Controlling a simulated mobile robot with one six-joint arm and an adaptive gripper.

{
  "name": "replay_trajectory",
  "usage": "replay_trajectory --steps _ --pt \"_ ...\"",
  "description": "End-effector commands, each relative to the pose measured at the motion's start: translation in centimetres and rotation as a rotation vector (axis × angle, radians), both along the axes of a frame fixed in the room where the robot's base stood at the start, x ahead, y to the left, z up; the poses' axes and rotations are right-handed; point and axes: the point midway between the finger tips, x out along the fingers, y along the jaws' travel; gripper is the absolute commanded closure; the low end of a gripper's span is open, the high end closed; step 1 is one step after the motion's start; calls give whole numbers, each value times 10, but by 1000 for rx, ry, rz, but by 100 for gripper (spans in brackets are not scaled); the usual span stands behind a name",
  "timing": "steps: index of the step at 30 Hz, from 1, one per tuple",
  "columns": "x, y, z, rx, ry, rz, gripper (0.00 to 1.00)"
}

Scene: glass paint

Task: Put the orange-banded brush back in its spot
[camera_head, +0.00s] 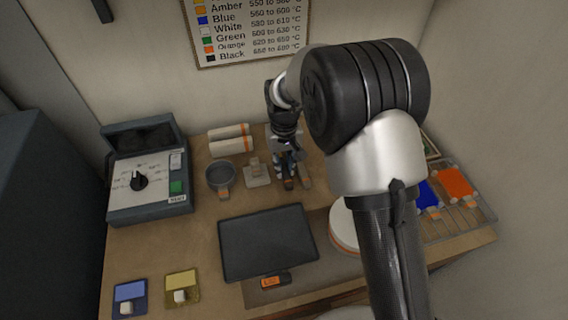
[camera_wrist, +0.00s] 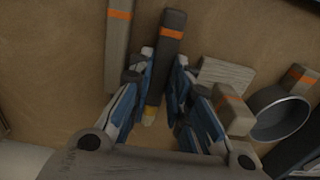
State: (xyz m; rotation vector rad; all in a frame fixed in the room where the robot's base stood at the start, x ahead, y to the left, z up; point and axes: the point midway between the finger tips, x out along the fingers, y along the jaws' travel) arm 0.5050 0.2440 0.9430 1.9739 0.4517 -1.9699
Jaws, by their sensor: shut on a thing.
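In the wrist view a dark brush (camera_wrist: 169,40) with an orange band runs between the fingers of my gripper (camera_wrist: 165,60). The fingers are shut on it, and a small yellow part shows at its lower end, between the fingers. My gripper also shows in the head view (camera_head: 288,180), pointing down over the middle of the table. The brush is hard to make out there. A pale wooden block (camera_wrist: 225,74) lies to the right of the fingers, near a light piece with an orange band (camera_wrist: 233,114). I cannot tell which place is the brush's spot.
A light bar with an orange band (camera_wrist: 118,45) lies left of the brush. A grey cup (camera_head: 220,174) stands beside a small pale stand (camera_head: 256,176). A dark slab (camera_head: 268,243) lies in front. A control box (camera_head: 150,185) stands at the left, coloured panels (camera_head: 455,182) at the right.

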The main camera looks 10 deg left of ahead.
Motion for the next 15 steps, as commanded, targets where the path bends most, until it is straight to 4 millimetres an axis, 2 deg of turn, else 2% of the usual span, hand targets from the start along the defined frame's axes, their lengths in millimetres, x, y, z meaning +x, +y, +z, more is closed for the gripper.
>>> replay_trajectory --steps 11,12,15 --pt "0 0 -4 0 0 0 100" --pt "0 0 -4 0 0 0 82" --pt "0 0 -4 0 0 0 75"
